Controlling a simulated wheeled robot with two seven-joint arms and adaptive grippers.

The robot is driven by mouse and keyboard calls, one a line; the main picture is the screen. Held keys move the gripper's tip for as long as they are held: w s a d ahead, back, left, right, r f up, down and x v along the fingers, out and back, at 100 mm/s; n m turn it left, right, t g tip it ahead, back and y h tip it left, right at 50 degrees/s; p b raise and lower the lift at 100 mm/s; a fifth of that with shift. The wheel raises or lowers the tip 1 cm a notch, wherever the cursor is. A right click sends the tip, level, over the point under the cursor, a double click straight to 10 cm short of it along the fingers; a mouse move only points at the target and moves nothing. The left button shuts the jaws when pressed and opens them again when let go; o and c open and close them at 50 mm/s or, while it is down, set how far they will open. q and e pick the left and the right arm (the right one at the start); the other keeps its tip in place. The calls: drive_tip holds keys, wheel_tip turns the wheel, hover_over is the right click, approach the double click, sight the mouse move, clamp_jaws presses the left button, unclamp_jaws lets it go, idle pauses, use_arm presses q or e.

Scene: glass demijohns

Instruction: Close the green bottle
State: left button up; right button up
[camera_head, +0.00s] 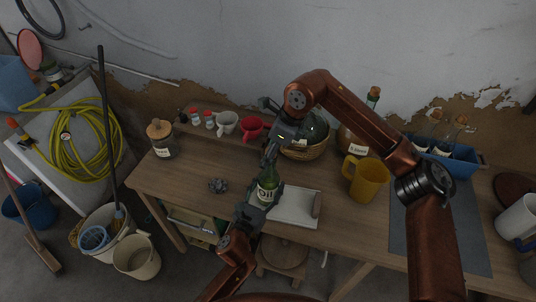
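The green bottle (266,187) with an "Oil" label stands upright near the front edge of the wooden table, left of a white tray. My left gripper (261,207) comes from below and is around the bottle's lower body, apparently closed on it. My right gripper (271,154) reaches over from the right and points down, with its fingertips at the top of the bottle's neck. The fingers hide the bottle's mouth. I cannot tell whether a stopper is between them or in the mouth.
The white tray (298,210) lies right of the bottle. A small grey object (218,185) lies to its left. Behind stand a red mug (252,125), a demijohn in a wicker basket (310,151) and a corked demijohn (351,141). An amber jug (368,181) stands right, beside a grey mat (402,237).

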use_arm(q)
drive_tip(key=shift+a+f, duration=0.1)
drive_tip(key=shift+f, duration=0.1)
use_arm(e)
drive_tip(key=o, duration=0.7)
drive_tip(key=shift+a, duration=0.15)
drive_tip(key=shift+c, duration=0.2)
drive_tip(key=shift+r, duration=0.15)
drive_tip(key=v, duration=1.1)
drive_tip(key=shift+r, duration=0.4)
use_arm(q)
drive_tip(key=o, duration=1.7)
drive_tip(key=shift+o, duration=0.2)
